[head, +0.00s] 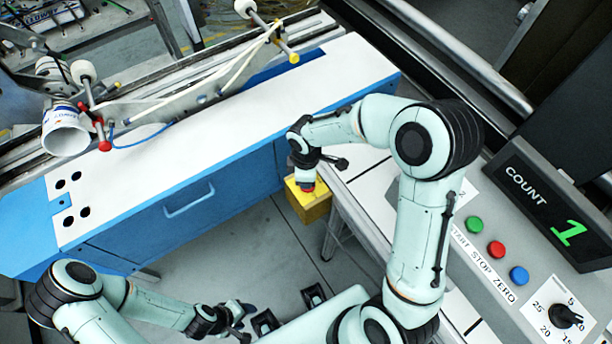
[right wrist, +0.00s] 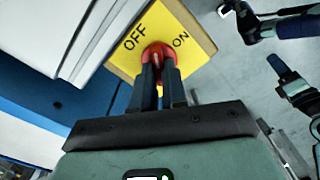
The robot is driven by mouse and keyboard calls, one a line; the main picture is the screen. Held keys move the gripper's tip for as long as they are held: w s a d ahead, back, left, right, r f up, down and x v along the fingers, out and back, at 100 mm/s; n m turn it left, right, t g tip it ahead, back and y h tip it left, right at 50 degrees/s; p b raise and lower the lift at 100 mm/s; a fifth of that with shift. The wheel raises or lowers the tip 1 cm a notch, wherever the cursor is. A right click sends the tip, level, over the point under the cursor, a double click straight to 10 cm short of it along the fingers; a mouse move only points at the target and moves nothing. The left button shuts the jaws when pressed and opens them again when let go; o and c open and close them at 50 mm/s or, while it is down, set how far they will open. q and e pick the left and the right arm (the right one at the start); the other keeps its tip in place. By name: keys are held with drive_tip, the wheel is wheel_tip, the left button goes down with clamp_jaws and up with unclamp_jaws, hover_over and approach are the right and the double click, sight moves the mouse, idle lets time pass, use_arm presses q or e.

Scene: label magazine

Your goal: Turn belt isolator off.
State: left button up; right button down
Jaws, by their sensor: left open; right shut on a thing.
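The belt isolator is a yellow box (head: 309,204) beside the blue cabinet in the head view, with a red knob (head: 307,187) partly hidden by my right gripper (head: 305,180). In the right wrist view its yellow face (right wrist: 190,30) carries the words OFF and ON, and the red knob (right wrist: 157,50) sits between the fingers of my right gripper (right wrist: 160,70). The right gripper is shut on the knob. Exactly where the knob points is hard to tell behind the fingers. My left gripper (head: 240,318) is open and empty at the lower left, away from the isolator.
A blue cabinet with a white top (head: 215,150) stands to the left of the isolator. A control panel at right has green (head: 474,224), red (head: 496,249) and blue (head: 519,276) buttons, a black dial (head: 565,317) and a COUNT display (head: 545,205) reading 1. Grey floor lies open below.

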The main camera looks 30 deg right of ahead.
drive_tip(key=n, duration=0.3)
drive_tip(key=shift+r+n+p, duration=0.1)
drive_tip(key=shift+n+p, duration=0.2)
drive_tip(key=shift+p, duration=0.1)
use_arm(q)
drive_tip(key=shift+w+r+p, duration=0.25)
drive_tip(key=shift+w+r, duration=0.15)
drive_tip(key=shift+r, duration=0.25)
drive_tip(key=shift+w+r+p, duration=0.25)
drive_tip(key=shift+w+r, duration=0.15)
drive_tip(key=shift+r, duration=0.2)
use_arm(e)
drive_tip(key=shift+n, duration=1.7)
drive_tip(key=c, duration=1.2)
unclamp_jaws()
drive_tip(key=shift+s, duration=0.1)
drive_tip(key=shift+o, duration=0.2)
use_arm(q)
drive_tip(key=shift+w+r+p, duration=0.8)
drive_tip(key=shift+w+r, duration=0.1)
drive_tip(key=shift+r, duration=0.2)
use_arm(e)
wheel_tip(320, 180, up, 13)
drive_tip(key=shift+r, duration=0.15)
